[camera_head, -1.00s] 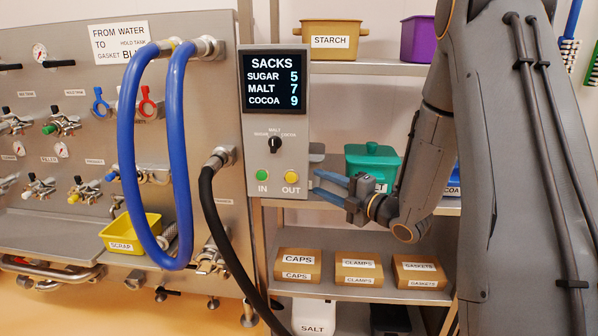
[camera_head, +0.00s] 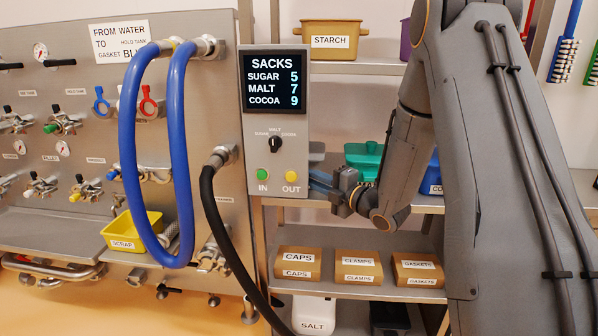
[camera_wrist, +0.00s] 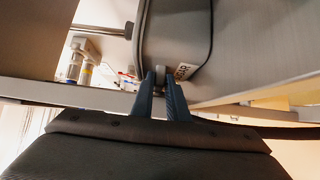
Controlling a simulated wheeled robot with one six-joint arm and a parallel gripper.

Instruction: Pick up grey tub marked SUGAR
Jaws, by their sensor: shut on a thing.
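The grey tub marked SUGAR (camera_wrist: 176,35) shows in the wrist view, close above my fingers. The end of its label, reading "AR", is visible. In the head view only a small grey part (camera_head: 316,152) shows beside the control box, which hides the rest. My gripper (camera_wrist: 161,76) has its two blue fingers shut on a small grey knob-like part at the tub's near edge. In the head view my gripper (camera_head: 318,183) reaches left at the middle shelf, its fingertips partly behind the control box.
The control box (camera_head: 275,120) stands just left of my gripper. A green tub (camera_head: 362,158) and a blue tub (camera_head: 434,178) are on the middle shelf (camera_head: 425,203), partly hidden by my arm. A black hose (camera_head: 206,205) and blue hose (camera_head: 126,140) hang left.

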